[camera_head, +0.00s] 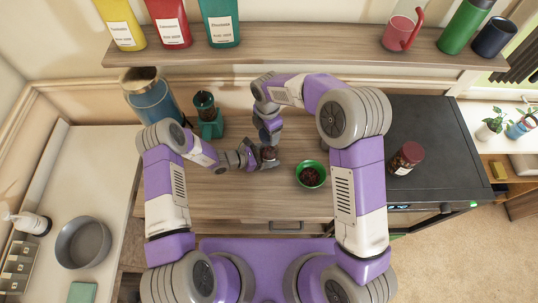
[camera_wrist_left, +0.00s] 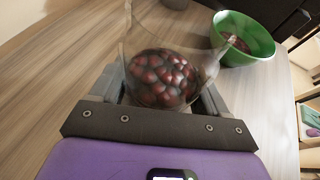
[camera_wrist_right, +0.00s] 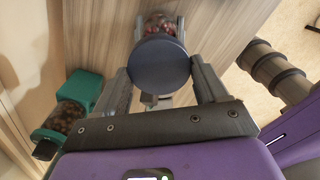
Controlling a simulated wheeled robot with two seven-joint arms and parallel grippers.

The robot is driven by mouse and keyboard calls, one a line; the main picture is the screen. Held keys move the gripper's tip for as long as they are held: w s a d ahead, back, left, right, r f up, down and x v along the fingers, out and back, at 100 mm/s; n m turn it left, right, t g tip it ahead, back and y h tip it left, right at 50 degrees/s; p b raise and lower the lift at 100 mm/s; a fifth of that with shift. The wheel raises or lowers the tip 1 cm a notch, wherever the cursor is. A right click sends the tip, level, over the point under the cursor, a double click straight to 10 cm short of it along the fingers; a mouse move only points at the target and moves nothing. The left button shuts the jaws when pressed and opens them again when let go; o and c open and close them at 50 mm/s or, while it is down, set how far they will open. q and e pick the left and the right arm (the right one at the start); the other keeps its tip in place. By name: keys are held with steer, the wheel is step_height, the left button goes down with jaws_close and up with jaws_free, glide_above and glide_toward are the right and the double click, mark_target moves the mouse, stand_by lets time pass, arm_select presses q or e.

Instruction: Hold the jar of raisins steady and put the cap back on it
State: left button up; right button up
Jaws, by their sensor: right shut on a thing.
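The clear jar of raisins (camera_head: 269,153) stands near the middle of the wooden desk, and dark red raisins show through its wall in the left wrist view (camera_wrist_left: 160,80). My left gripper (camera_head: 258,155) has its fingers closed on both sides of the jar. The round blue cap (camera_wrist_right: 160,64) is between the fingers of my right gripper (camera_wrist_right: 162,85), which is shut on it. In the head view my right gripper (camera_head: 268,134) points down above the jar. In the right wrist view the cap partly covers the jar; I cannot tell whether they touch.
A green bowl of dark pieces (camera_head: 311,174) stands right of the jar. A teal grinder-like container (camera_head: 208,120) and a blue canister (camera_head: 150,98) stand behind to the left. Another dark jar (camera_head: 406,158) is on the black surface at right. A shelf (camera_head: 290,43) overhangs the back.

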arm_select(q)
steer(key=c, duration=0.8)
steer(key=shift+c, duration=0.2)
arm_select(e)
glide_above(269, 153)
steer(key=w, duration=0.3)
steer(key=shift+s+a+f, duration=0.1)
steer(key=shift+a+f, duration=0.05)
steer(key=shift+f, duration=2.35)
steer(key=shift+f, duration=0.9)
steer(key=shift+f, duration=0.55)
